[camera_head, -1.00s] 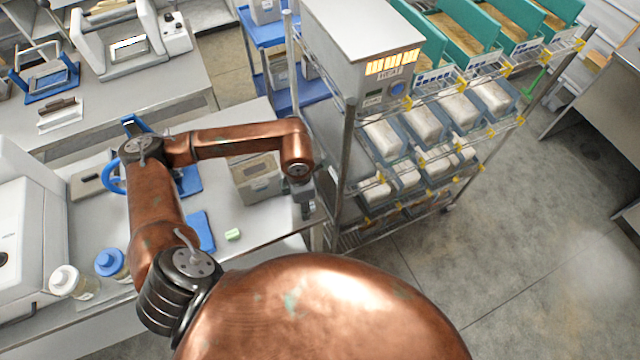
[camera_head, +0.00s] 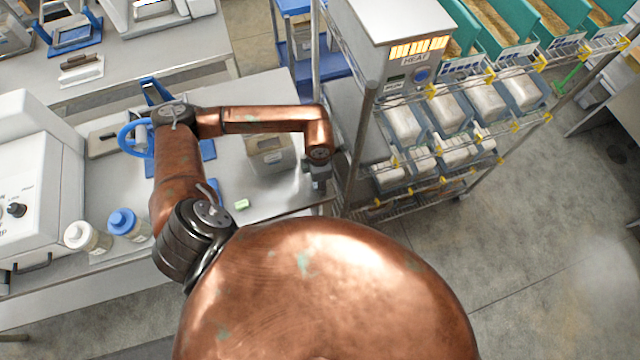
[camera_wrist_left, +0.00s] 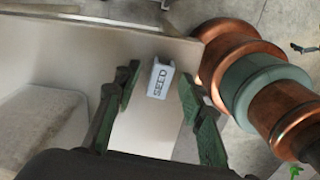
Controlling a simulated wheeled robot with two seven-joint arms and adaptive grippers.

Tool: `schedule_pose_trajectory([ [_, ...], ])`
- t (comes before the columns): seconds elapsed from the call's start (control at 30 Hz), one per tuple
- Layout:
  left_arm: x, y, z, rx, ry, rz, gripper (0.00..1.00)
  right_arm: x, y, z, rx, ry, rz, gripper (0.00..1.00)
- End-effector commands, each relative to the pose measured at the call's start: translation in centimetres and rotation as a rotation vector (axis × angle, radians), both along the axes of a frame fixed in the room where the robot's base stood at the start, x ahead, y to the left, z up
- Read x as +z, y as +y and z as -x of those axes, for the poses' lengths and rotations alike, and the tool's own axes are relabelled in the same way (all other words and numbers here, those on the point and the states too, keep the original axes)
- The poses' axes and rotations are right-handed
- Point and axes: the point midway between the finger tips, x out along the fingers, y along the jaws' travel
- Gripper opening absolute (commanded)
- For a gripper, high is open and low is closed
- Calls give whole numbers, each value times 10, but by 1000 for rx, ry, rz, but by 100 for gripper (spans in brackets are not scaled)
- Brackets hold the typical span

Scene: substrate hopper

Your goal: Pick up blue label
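A pale blue-grey block marked SEED, the label (camera_wrist_left: 160,78), lies on the light table top near its edge in the left wrist view. My left gripper (camera_wrist_left: 161,73) is open there, with its two dark green fingers on either side of the block. Gaps show between the fingers and the block, so it is not held. In the head view my left gripper (camera_head: 318,178) hangs over the table's right end beside the shelf rack. I cannot make out the blue-grey label in that view. A small green block (camera_head: 241,204) lies on the table. My right gripper is not in view.
A grey box (camera_head: 269,154) stands on the table left of my left gripper. A wire shelf rack (camera_head: 368,112) with several filled trays is close on the right. Two capped bottles (camera_head: 88,237) (camera_head: 127,224) stand at the table's left front.

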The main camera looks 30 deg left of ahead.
Motion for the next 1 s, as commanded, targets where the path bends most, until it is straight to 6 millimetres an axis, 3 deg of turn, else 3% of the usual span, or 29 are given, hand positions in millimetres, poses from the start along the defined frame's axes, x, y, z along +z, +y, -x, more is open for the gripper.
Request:
schedule_pose_trajectory([
  [0.23, -2, -1, -1, -2, -1, -1, 37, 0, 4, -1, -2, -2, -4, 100],
  [0.67, -2, -1, -1, -2, -1, -1, 8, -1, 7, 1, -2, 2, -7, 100],
  [1.0, 1, -1, -1, -2, -1, 0, 7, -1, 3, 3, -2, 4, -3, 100],
])
